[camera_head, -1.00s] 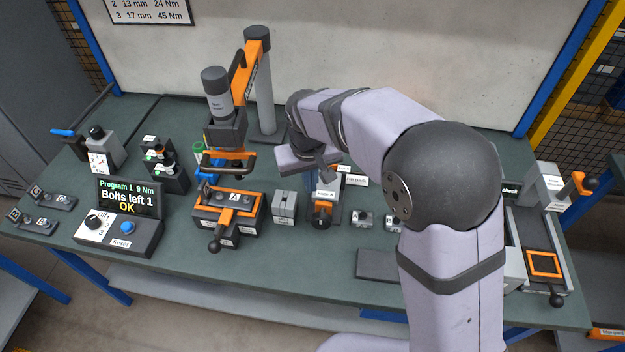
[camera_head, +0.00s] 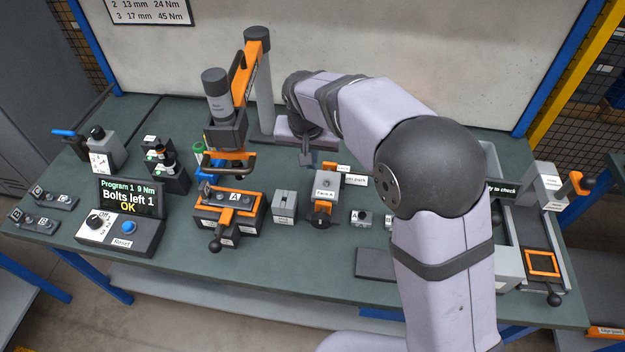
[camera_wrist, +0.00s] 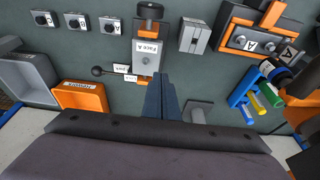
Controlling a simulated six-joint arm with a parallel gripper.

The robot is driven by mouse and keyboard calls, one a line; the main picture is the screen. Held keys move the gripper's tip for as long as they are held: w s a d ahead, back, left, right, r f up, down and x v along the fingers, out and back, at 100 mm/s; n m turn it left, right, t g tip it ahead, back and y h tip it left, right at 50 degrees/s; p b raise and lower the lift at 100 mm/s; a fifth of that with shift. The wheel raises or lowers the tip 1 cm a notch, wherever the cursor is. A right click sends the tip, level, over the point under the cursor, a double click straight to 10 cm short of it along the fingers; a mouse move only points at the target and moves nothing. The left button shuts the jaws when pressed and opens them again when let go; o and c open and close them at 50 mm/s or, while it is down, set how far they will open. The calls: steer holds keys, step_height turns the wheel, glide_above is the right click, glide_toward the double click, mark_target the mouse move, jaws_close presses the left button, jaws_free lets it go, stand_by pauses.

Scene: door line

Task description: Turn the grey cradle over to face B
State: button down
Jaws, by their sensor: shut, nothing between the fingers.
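The grey cradle (camera_head: 326,184) stands on the bench near the middle, its label reading "Face A". It has orange parts and a dark knob at its front. In the wrist view the grey cradle (camera_wrist: 148,50) is upper centre, with the knob at the picture's top and a black-ended lever to its left. My gripper (camera_head: 306,160) is behind and slightly left of the cradle, apparently above the bench. In the wrist view my gripper (camera_wrist: 160,80) shows its fingers together and empty, just below the cradle in the picture. Face B is not seen.
An orange fixture marked A (camera_head: 229,212) and a small grey block (camera_head: 284,206) stand left of the cradle. A tool arm with a driver (camera_head: 216,95) rises behind the fixture. Small grey blocks (camera_head: 361,218) lie to the right. An orange bin (camera_wrist: 82,97) shows in the wrist view.

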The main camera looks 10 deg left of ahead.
steer(key=p, duration=0.3)
glide_above(325, 197)
steer(key=w+a, duration=0.2)
steer(key=a, duration=0.2)
steer(key=f, duration=0.9)
steer(key=shift+s+d+f, duration=0.15)
steer(key=shift+s+d, duration=0.05)
steer(key=shift+s, duration=0.05)
steer(key=shift+f+p, duration=0.4)
steer(key=shift+f, duration=0.45)
steer(key=shift+a+f+b, duration=0.3)
steer(key=shift+a+b, duration=0.05)
steer(key=shift+b, duration=0.5)
steer(key=shift+a+f+b, duration=0.3)
steer(key=shift+f+b, duration=0.15)
steer(key=shift+b, duration=0.5)
steer(key=shift+a+f+h+b, duration=0.45)
steer(key=shift+h+b, duration=0.35)
steer(key=shift+b, duration=0.3)
steer(key=shift+f+b, duration=0.35)
steer(key=shift+b, duration=0.35)
steer(key=shift+a+f, duration=0.15)
steer(key=shift+b, duration=0.3)
